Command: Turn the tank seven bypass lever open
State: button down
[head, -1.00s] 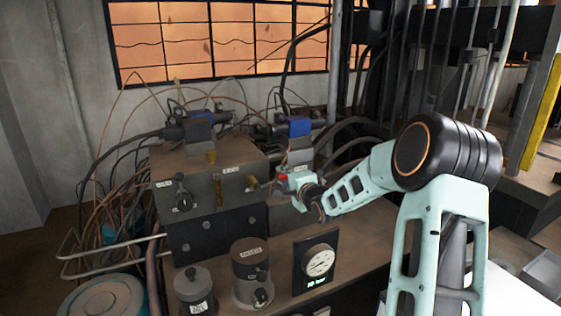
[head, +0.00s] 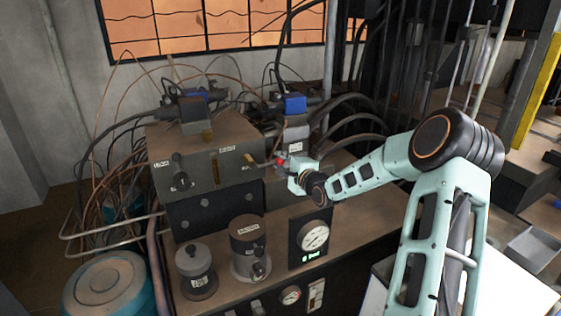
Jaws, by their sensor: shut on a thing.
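A grey-brown valve block (head: 225,180) stands on the bench, with several small labels too small to read. A lever (head: 254,163) with a red end sticks out from the block's right side, pointing roughly sideways to the right. My gripper (head: 285,165) is at that red end and shut on it. The fingers hide most of the grip, and I cannot read which tank the lever serves. A black knob handle (head: 180,176) and a brass upright piece (head: 215,168) are on the block's front, apart from my gripper.
A round gauge (head: 314,237) with a lit green readout stands in front on the bench. Two dark cylinders (head: 249,250) (head: 195,270) stand to its left. Hoses (head: 345,118) and blue-topped valves (head: 295,104) crowd behind. A blue drum (head: 107,285) is at lower left.

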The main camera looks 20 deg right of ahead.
jog(key=c, duration=1.7)
grip_release()
jog(key=shift+w, duration=0.1)
jog(key=shift+o, duration=0.2)
jog(key=v, duration=1.2)
